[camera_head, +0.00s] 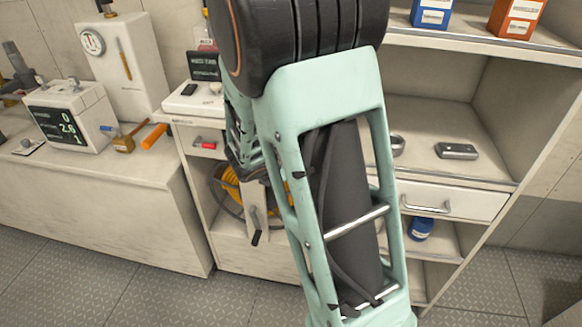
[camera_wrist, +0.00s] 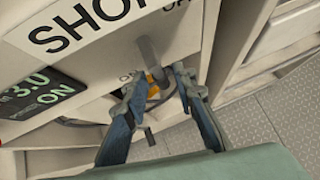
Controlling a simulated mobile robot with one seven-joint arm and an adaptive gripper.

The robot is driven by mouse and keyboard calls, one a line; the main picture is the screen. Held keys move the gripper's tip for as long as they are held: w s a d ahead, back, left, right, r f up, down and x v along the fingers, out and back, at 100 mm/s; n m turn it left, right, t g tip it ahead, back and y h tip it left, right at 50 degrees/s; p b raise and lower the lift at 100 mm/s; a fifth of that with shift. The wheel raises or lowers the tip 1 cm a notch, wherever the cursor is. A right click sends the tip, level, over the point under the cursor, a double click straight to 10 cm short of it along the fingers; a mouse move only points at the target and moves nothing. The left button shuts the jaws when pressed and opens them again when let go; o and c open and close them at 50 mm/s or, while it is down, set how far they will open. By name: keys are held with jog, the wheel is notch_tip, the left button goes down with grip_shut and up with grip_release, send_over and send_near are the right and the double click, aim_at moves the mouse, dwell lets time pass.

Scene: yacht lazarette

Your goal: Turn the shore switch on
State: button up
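In the wrist view a pale panel carries large black lettering, "SHO…" (camera_wrist: 75,22), cut off by the frame edge. A grey lever (camera_wrist: 150,55) sticks out from this panel beside the lettering. My gripper (camera_wrist: 157,75) is open, with its two blue-grey fingers apart on either side of the lever's lower end. I cannot tell whether either finger touches it. A dark display (camera_wrist: 42,92) at the left of the wrist view reads "3.0" and "ON". In the head view my arm hides the lever and most of my gripper.
A white scale-like box (camera_head: 70,115) and a gauge box (camera_head: 125,60) stand on the left counter. A coiled yellow hose (camera_head: 228,187) hangs below. Shelves at right hold a grey device (camera_head: 456,151) above a drawer (camera_head: 450,203).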

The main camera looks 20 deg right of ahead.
dwell(0.3)
jog(key=v, duration=1.2)
